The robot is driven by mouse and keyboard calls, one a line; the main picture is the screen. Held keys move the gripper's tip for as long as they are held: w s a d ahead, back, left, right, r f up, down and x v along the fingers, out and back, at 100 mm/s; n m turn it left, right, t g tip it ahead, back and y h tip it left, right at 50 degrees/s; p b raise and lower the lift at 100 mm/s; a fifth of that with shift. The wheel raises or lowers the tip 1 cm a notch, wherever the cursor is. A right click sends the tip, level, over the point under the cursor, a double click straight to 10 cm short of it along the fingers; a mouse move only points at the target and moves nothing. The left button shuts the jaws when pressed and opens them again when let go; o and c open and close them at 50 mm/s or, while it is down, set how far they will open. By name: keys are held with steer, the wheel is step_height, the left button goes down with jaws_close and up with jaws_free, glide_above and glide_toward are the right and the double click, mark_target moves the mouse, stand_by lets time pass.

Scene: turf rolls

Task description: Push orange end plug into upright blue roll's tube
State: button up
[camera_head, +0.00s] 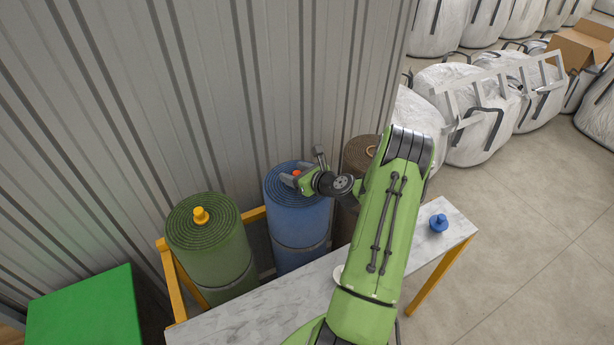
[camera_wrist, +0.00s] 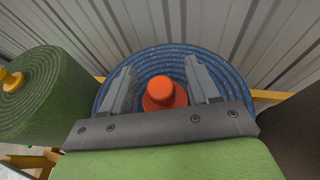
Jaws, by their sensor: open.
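The blue roll (camera_head: 297,228) stands upright behind the marble-topped table, and its spiral top (camera_wrist: 150,61) fills the middle of the wrist view. The orange end plug (camera_wrist: 163,96) is at the centre of that top, where the tube is. It also shows as a small orange spot (camera_head: 297,173) in the head view. How deep it sits in the tube is hidden. My gripper (camera_wrist: 161,82) is open over the roll's top, one finger on each side of the plug.
The green roll (camera_head: 217,262) to the left carries a yellow plug (camera_head: 201,215). The brown roll (camera_head: 357,155) to the right shows a tan tube ring. A blue plug (camera_head: 438,223) stands on the table (camera_head: 459,224). A corrugated wall (camera_head: 270,80) rises close behind the rolls.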

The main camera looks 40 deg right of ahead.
steer(key=v, duration=1.4)
steer(key=shift+s, duration=0.3)
steer(key=w+a+r+n+g+y, duration=0.15)
steer(key=a+r+n+g, duration=0.25)
steer(key=a+n, duration=0.7)
steer(key=w+a+r+n+g+y, duration=0.1)
steer(key=a+r+n+g+y, duration=0.2)
steer(key=a+n, duration=0.75)
steer(key=s+a+r+n+h, duration=0.2)
steer(key=s+a+r+n, duration=0.2)
steer(key=s+n, duration=0.3)
steer(key=s+a+r+n+h, duration=0.2)
steer(key=s+a+r+n, duration=0.2)
steer(key=s+n, duration=0.3)
steer(key=shift+s+a+r+n+g, duration=0.2)
steer(key=shift+s+r+n+g, duration=0.2)
steer(key=shift+s+r, duration=0.4)
steer(key=shift+f, duration=0.1)
